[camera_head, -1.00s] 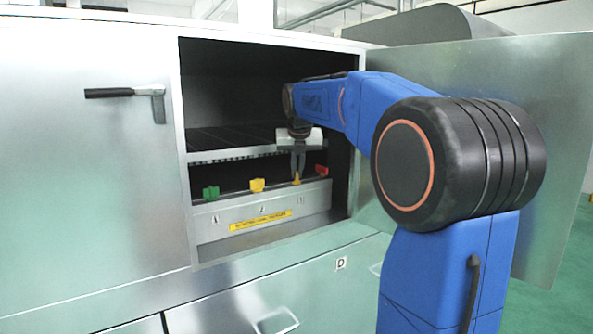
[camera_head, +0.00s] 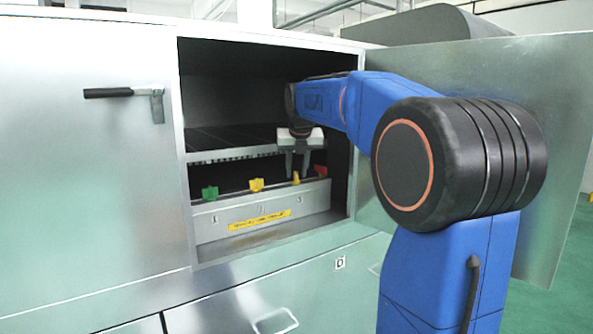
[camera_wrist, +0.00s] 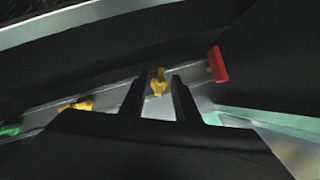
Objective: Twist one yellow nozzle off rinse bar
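The rinse bar (camera_head: 235,197) runs across the open cabinet, with nozzles along it. A yellow nozzle (camera_head: 296,178) stands on the bar between the spread fingers of my gripper (camera_head: 297,173). In the wrist view, this yellow nozzle (camera_wrist: 158,84) shows between the two dark fingers of my gripper (camera_wrist: 160,78), with a gap on each side. My gripper is open and holds nothing. A second yellow nozzle (camera_head: 257,185) sits to the left on the bar; it also shows in the wrist view (camera_wrist: 82,105).
A green nozzle (camera_head: 210,193) is at the bar's left end and a red nozzle (camera_head: 321,171) close to my gripper's right. A metal rack (camera_head: 232,154) lies above the bar. The cabinet's open door (camera_head: 540,120) stands at right.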

